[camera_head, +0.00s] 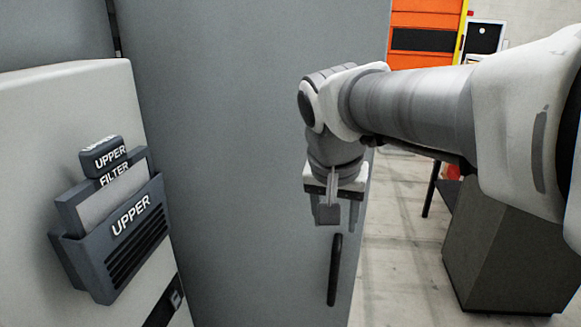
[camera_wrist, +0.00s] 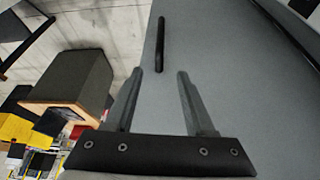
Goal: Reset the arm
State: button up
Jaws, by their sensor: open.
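My arm reaches in from the right in the head view and bends down at the wrist. My gripper (camera_head: 329,218) hangs in front of a tall grey cabinet (camera_head: 235,150), above its dark vertical handle (camera_head: 334,270). In the wrist view my gripper (camera_wrist: 171,72) has its two fingers apart with nothing between them. The handle also shows in the wrist view (camera_wrist: 161,45), beyond the fingertips. I cannot tell how far the fingers are from the cabinet face.
At left, a pale cabinet carries a dark holder (camera_head: 125,240) marked UPPER, with a filter in it. An orange unit (camera_head: 425,15) stands at the back. A dark grey box (camera_head: 500,245) stands at right. Pale floor shows between the grey cabinet and the box.

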jog(key=s+d+f+n, duration=0.2)
jog(key=s+f, duration=0.1)
jog(key=s, duration=0.4)
jog(key=s+d+f+n+t+y, duration=0.1)
jog(key=s+d+f, duration=0.1)
jog(key=s, duration=0.4)
jog(key=shift+s+d+f+n, duration=0.4)
jog(key=shift+d, duration=0.4)
jog(key=shift+d, duration=0.1)
